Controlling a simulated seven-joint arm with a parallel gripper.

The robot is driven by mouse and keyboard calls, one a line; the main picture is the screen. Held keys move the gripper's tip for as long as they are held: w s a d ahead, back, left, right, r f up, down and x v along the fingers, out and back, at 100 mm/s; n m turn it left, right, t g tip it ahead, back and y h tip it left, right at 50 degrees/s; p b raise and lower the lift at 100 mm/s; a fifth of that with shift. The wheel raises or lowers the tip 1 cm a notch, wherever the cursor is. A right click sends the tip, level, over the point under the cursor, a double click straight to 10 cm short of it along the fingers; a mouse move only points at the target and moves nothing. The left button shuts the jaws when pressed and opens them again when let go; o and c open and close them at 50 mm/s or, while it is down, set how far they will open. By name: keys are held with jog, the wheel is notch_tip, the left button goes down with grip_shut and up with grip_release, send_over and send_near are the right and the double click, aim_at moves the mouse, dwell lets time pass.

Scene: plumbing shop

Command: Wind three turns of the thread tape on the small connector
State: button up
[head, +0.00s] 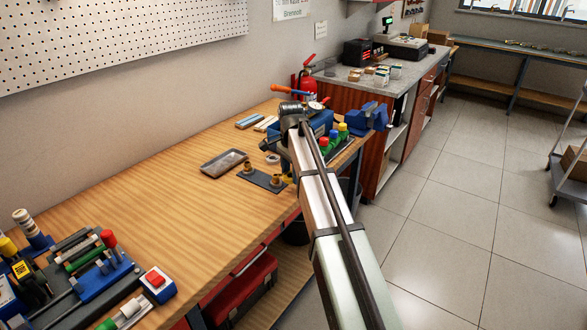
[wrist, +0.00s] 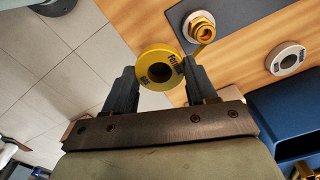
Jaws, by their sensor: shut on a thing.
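My gripper (wrist: 160,82) is shut on a yellow roll of thread tape (wrist: 145,66), held by its rim between the two dark fingers in the wrist view. A brass connector (wrist: 201,27) stands on a dark grey plate (wrist: 228,12) just beyond and right of the roll, apart from it. A short yellow strip of tape shows between the roll and the connector; I cannot tell whether it is wound on the threads. In the head view, two brass connectors (head: 248,168) (head: 275,180) stand on the plate (head: 261,179). My arm mostly hides the gripper there.
A whitish roll (wrist: 286,58) lies on the wooden bench near the plate. A grey tray (head: 223,163) lies to the left. A blue vise (head: 368,116) and colour-capped bottles (head: 334,137) stand to the right. The bench (head: 150,190) is clear between tray and front-left tools.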

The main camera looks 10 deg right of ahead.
jog(key=shift+s+a, duration=0.4)
jog(key=shift+s, duration=0.15)
jog(key=shift+s+a, duration=0.3)
jog(key=shift+a, duration=0.5)
jog(key=shift+s+a, duration=0.3)
jog(key=shift+a, duration=0.5)
